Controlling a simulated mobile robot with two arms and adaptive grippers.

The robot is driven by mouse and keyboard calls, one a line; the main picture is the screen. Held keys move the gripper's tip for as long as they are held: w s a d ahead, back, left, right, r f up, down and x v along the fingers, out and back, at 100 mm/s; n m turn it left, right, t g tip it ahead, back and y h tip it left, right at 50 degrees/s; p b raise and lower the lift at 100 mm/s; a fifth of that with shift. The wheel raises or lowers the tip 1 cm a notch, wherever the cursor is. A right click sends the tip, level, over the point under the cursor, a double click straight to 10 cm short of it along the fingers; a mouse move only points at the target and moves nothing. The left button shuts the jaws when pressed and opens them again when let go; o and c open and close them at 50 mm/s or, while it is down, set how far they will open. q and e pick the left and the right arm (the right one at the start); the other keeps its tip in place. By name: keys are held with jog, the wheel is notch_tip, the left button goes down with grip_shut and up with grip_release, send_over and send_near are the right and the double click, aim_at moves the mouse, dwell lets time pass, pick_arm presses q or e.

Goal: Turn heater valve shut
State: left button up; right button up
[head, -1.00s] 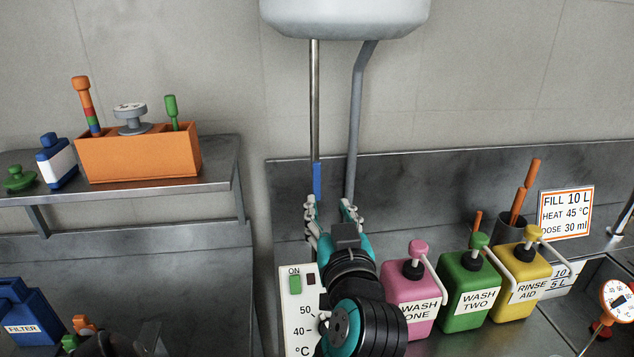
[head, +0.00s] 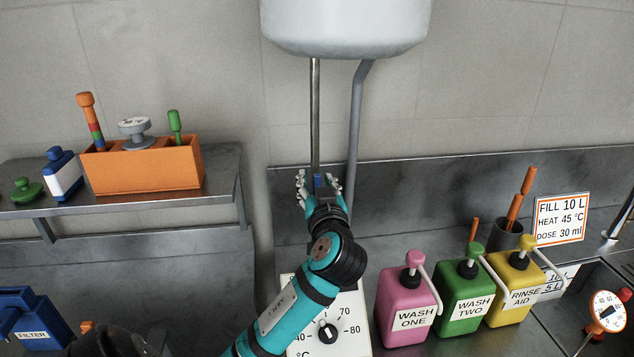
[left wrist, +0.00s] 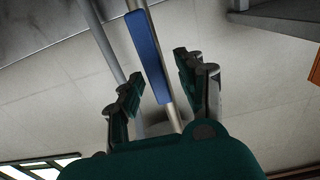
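The heater valve shows as a blue lever (head: 318,182) low on the thin metal pipe (head: 315,110) under the white heater tank (head: 344,28). In the left wrist view the blue lever (left wrist: 148,55) lies lengthwise along the pipe. My left gripper (head: 319,180) is open, with one finger on each side of the lever. In the left wrist view the left gripper (left wrist: 157,70) shows gaps between its fingers and the lever, so it does not look clamped. The lower part of the lever is partly hidden by the gripper. My right gripper is out of view.
A grey pipe (head: 355,130) runs just right of the valve pipe. A white dial panel (head: 348,328) is partly behind my left arm. Pink (head: 405,308), green (head: 465,290) and yellow (head: 515,288) pump bottles stand to the right. An orange box (head: 150,165) sits on the left shelf.

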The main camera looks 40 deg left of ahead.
pick_arm(q)
jog(key=shift+c, duration=1.2)
grip_shut()
jog(key=shift+w, duration=0.15)
